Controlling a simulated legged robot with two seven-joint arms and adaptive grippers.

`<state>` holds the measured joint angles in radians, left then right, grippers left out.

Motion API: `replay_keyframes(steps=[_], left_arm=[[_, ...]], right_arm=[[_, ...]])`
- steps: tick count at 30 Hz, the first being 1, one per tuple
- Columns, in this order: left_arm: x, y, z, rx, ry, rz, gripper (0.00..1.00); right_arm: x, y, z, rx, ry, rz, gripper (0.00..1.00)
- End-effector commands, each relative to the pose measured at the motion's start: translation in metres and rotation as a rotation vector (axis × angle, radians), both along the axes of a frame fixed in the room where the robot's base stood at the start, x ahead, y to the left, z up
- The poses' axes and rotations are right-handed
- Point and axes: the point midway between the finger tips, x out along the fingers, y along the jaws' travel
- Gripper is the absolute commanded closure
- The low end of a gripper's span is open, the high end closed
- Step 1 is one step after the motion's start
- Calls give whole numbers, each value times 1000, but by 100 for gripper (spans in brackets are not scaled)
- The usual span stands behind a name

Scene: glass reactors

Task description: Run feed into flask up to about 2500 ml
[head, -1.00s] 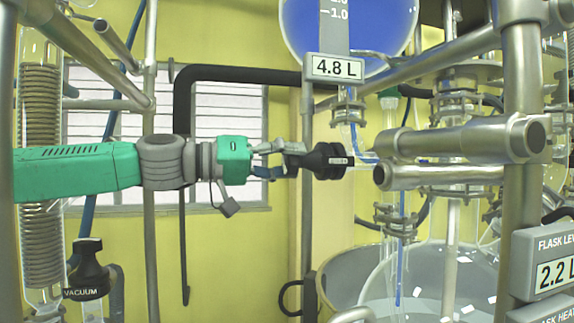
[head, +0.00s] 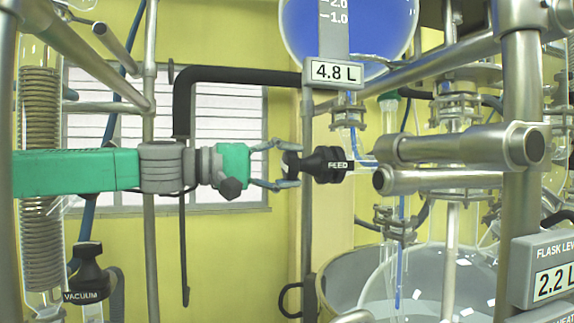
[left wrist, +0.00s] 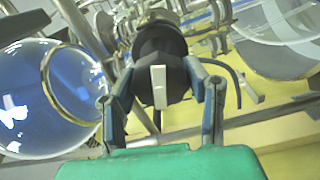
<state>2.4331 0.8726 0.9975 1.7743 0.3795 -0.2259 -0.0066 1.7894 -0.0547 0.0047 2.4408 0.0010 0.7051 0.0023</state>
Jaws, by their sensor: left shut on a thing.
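My left gripper (head: 286,165) is shut on the knob's outer end. In the left wrist view, the gripper's fingers (left wrist: 162,88) lie on both sides of the dark knob (left wrist: 158,50). The feed readout (head: 336,71) shows 4.8 L. The flask level readout (head: 552,284) shows 2.2 L. Blue liquid shows in a thin line running down into the flask (head: 372,290). My right gripper is not in view.
A black VACUUM knob (head: 88,268) stands at the lower left beside a coiled glass column (head: 40,150). Metal posts and bars, such as the thick post (head: 522,180), crowd the right. A metal bath (head: 335,278) surrounds the flask.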

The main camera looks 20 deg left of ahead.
Motion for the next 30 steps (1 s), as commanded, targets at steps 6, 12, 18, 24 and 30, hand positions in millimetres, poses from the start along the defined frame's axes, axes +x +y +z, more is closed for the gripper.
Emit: replay_keyframes(steps=[6,12,18,24,30], left_arm=[[2,1,-2,-13,24,5,87],[2,1,-2,-14,24,5,87],[2,1,-2,-13,24,4,38],[-1,1,-1,-13,21,2,37],[-5,7,1,-15,18,3,37]], right_arm=[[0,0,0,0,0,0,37],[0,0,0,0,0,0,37],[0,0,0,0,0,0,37],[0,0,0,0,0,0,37],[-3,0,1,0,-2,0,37]])
